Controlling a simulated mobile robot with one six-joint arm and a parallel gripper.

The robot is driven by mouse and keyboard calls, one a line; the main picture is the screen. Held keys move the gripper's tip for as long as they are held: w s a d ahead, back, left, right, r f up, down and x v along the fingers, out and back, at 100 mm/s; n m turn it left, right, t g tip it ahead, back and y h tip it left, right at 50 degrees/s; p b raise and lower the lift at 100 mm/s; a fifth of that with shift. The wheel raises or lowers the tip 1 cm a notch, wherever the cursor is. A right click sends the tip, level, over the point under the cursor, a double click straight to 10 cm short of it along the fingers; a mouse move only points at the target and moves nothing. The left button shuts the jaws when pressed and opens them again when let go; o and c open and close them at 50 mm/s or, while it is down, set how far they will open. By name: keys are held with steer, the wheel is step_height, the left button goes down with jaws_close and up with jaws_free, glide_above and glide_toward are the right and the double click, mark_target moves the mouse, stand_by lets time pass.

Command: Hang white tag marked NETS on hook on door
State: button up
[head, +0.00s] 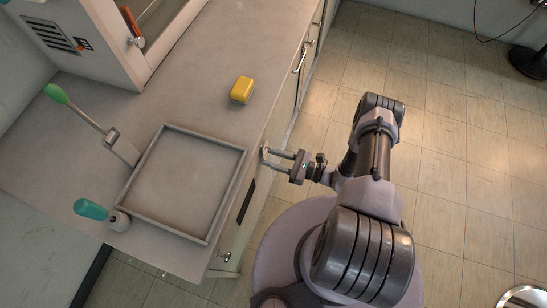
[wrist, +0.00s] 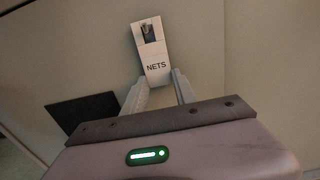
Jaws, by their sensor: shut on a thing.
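The white tag marked NETS (wrist: 156,69) is upright, tilted slightly, in front of the pale door (wrist: 245,60) in the wrist view. My gripper (wrist: 159,84) is shut on the lower end of the tag, one finger at each side. A small dark metal hook (wrist: 148,32) shows within the opening at the tag's upper end. I cannot tell whether the tag's weight rests on it. In the head view my gripper (head: 268,158) is at the cabinet front, just below the counter edge, and the tag there is too small to make out clearly.
A dark plate (wrist: 82,112) is on the door, left of my gripper. The floor to the right is mostly clear.

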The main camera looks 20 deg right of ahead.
stand_by(0.4)
steer(key=o, duration=1.1)
steer(key=shift+c, duration=0.2)
steer(key=p+v, duration=0.3)
steer(key=v, duration=1.4)
steer(key=w+d+r+n+g, duration=0.1)
steer(key=w+r+n+g, duration=0.15)
steer(key=r, duration=0.35)
steer(key=w+d+r+n+g, duration=0.2)
steer(key=r+n+g, duration=0.1)
steer(key=r+g, duration=0.15)
steer(key=w+a+r+n+g+h, duration=0.2)
steer(key=a+r+n+h, duration=0.1)
steer(key=r, duration=0.7)
steer(key=w+a+r+n+g+h, duration=0.1)
steer(key=a+r+n+g+h, duration=0.2)
steer(key=r, duration=0.6)
steer(key=s+a+r+n+t+h, duration=0.3)
steer(key=s+a+r, duration=0.3)
steer(key=r, duration=0.3)
steer(key=s+a+r+n+t+h, duration=0.3)
steer(key=s+a+r+n, duration=0.3)
steer(key=r, duration=0.3)
steer(key=shift+a+r+t+h, duration=0.2)
steer(key=shift+a+t+h, duration=0.2)
steer(key=shift+t, duration=0.2)
